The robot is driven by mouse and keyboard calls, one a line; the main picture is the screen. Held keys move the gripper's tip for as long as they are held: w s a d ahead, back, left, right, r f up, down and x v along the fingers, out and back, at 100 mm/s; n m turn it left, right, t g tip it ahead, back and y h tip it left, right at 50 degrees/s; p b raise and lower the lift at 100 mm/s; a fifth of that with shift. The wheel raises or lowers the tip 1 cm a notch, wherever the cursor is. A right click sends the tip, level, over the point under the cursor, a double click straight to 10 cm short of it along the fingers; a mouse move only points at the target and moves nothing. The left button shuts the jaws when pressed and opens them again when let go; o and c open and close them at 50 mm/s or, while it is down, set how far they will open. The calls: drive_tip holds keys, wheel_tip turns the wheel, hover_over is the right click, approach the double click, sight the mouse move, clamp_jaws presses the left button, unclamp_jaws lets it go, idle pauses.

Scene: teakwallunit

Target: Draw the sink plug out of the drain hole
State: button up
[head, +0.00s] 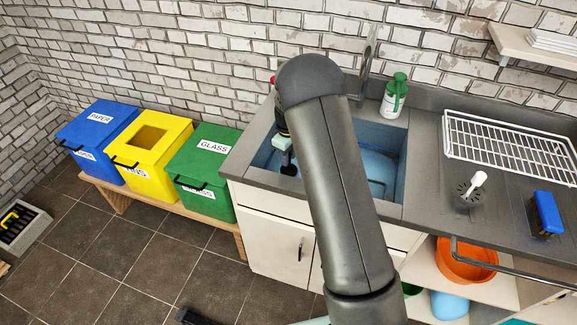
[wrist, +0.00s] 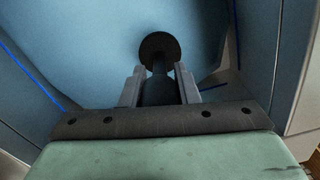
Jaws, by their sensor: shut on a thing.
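The sink (head: 403,140) is a blue basin set in the grey counter, and my arm hides its middle. My gripper (head: 287,158) is at the basin's left part. In the wrist view my gripper (wrist: 160,90) is shut on the dark stem of the sink plug (wrist: 159,48). The plug's round black disc sticks out beyond the fingertips, against the blue basin. In the head view the plug (head: 289,170) shows as a small dark shape below the fingers. I cannot make out the drain hole, nor whether the disc touches the basin.
A white wire rack (head: 505,145), a white-handled brush (head: 473,186) and a blue brush (head: 547,212) are on the right counter. Blue (head: 100,135), yellow (head: 150,150) and green (head: 205,170) bins stand at left.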

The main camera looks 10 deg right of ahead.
wheel_tip(320, 180, up, 8)
drive_tip(key=shift+r+p, duration=0.2)
drive_tip(key=shift+p, duration=0.3)
